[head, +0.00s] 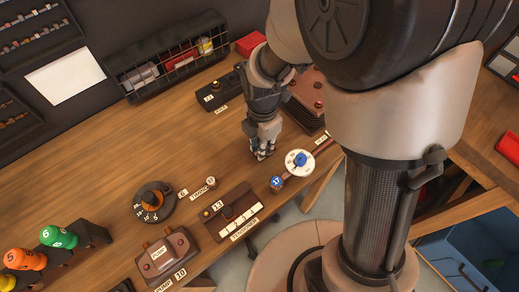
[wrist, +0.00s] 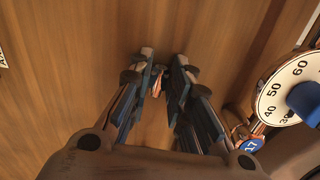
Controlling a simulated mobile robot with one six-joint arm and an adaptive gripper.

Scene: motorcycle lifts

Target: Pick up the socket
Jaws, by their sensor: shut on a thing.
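My gripper (head: 262,154) is low over the wooden bench, left of the white dial. In the wrist view its two fingers (wrist: 163,66) are close together with a narrow gap. A small copper-coloured piece shows between them, which I take to be the socket (wrist: 157,82). The fingers hide most of it, so its shape and any markings cannot be told. In the head view the held piece is hidden by the fingers.
A white dial with a blue knob (head: 301,160) stands close right of my gripper; it also shows in the wrist view (wrist: 290,98). A tensioner box (head: 231,212), a round black-and-orange device (head: 154,202) and a pump box (head: 167,256) stand nearer. Bench left of my gripper is clear.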

